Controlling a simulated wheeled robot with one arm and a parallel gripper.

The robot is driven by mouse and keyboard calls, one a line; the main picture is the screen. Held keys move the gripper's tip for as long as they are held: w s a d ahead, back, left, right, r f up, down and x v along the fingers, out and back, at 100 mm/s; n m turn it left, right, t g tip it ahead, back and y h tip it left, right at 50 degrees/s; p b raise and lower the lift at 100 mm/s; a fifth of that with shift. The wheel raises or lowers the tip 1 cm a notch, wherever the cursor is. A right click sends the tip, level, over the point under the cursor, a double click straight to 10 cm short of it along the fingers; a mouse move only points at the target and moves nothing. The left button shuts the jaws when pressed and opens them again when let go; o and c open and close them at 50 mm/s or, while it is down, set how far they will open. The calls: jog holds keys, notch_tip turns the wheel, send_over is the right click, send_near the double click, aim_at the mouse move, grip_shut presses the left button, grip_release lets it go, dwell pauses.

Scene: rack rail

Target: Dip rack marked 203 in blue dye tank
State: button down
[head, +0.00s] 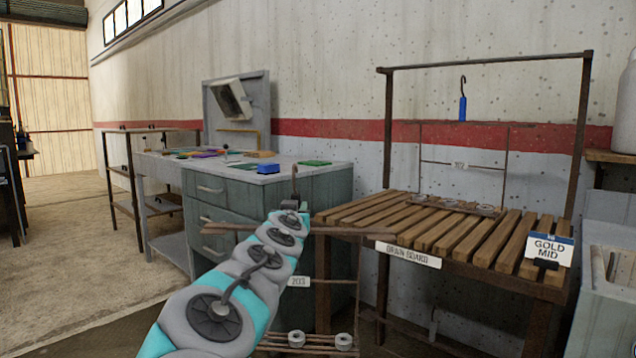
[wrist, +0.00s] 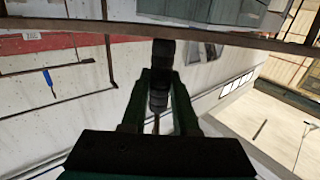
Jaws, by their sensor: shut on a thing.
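The rack marked 203 (head: 299,282) hangs upright from my gripper (head: 292,207), with a wooden top bar, thin wire sides and round pale pieces at its foot. Its hook rises above my gripper, and my arm hides part of its left side. In the wrist view my gripper (wrist: 158,88) is shut on a dark grip of the rack, and the rack's bar crosses the top. The rack is held in front of the green drawer cabinet, left of the drain board. I see no tank that shows as blue dye.
A slatted drain board (head: 440,228) stands at right, with another rack (head: 459,164) with a blue-handled hook (head: 462,107) hanging over it. A sign reading GOLD MID (head: 548,250) stands beside a pale basin (head: 610,265). A cluttered cabinet (head: 240,215) is behind; floor at left is clear.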

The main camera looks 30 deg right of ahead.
jog(key=w+a+f+n+t+y, duration=0.1)
jog(key=w+a+f+n+y, duration=0.2)
jog(key=a+f, duration=0.4)
jog(key=w+a+f+n+t+y, duration=0.1)
jog(key=w+a+f+y, duration=0.4)
jog(key=f, duration=0.9)
jog(key=a+n, duration=0.1)
jog(key=a, duration=0.2)
jog(key=shift+n+y, duration=0.4)
jog(key=shift+a, duration=0.1)
